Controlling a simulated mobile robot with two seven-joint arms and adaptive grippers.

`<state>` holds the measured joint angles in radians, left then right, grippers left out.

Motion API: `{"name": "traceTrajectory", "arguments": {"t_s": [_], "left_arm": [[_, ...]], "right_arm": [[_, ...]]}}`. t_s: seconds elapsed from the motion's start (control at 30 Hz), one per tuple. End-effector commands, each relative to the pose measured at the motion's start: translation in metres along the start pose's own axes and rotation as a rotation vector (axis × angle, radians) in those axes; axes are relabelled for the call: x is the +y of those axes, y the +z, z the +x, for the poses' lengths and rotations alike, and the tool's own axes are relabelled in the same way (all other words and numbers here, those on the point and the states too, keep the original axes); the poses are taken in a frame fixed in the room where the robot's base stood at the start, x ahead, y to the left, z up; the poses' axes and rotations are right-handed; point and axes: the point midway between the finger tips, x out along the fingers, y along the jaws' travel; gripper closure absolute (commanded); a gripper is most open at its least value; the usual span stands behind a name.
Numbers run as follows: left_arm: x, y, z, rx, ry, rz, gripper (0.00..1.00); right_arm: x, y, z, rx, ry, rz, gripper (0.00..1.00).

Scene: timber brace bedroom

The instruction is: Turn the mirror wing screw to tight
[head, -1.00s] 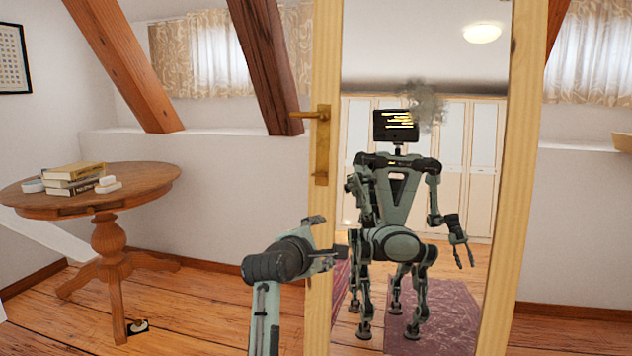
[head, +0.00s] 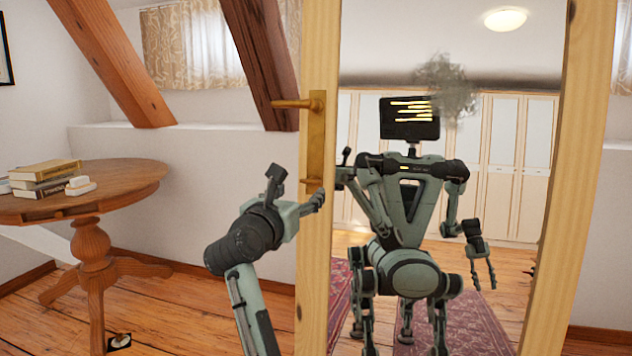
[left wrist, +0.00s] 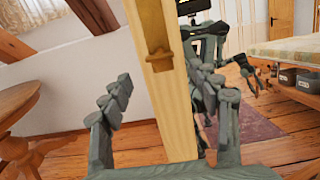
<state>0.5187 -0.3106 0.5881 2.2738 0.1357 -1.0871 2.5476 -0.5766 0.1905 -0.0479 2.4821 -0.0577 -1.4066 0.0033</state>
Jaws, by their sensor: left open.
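The tall mirror (head: 480,60) stands in a pale wooden frame (head: 318,270). On its left post is a brass plate (head: 316,130) with a lever-like piece (head: 292,103) pointing left near its top. A small brass piece at the plate's lower end shows in the left wrist view (left wrist: 160,60); I cannot tell which brass piece is the wing screw. My left gripper (head: 298,187) is open beside the post, just below the plate. In the left wrist view its fingers (left wrist: 165,88) stand on either side of the post, apart from the brass. My right gripper shows only as a reflection.
A round wooden table (head: 130,178) with books (head: 45,178) stands at the left. Dark slanted beams (head: 262,65) rise behind the mirror. The robot, rug and wardrobes within the frame are reflections.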

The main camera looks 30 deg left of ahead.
Motion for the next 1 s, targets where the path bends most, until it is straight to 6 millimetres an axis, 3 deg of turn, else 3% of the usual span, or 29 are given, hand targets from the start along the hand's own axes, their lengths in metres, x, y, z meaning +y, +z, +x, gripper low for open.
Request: {"name": "traceTrajectory", "arguments": {"t_s": [0.5, 0.9, 1.0], "left_arm": [[0.001, 0.0, 0.067, 0.0, 0.001, -0.007, 0.38], [0.001, 0.0, 0.077, -0.001, 0.003, -0.008, 0.38], [0.001, 0.0, 0.076, -0.001, 0.003, -0.008, 0.5]], "right_arm": [[-0.008, -0.016, 0.001, 0.073, -0.017, -0.003, 0.6], [-0.009, -0.018, 0.001, 0.082, -0.019, -0.004, 0.6], [-0.009, -0.018, 0.001, 0.082, -0.019, -0.004, 0.6]]}}
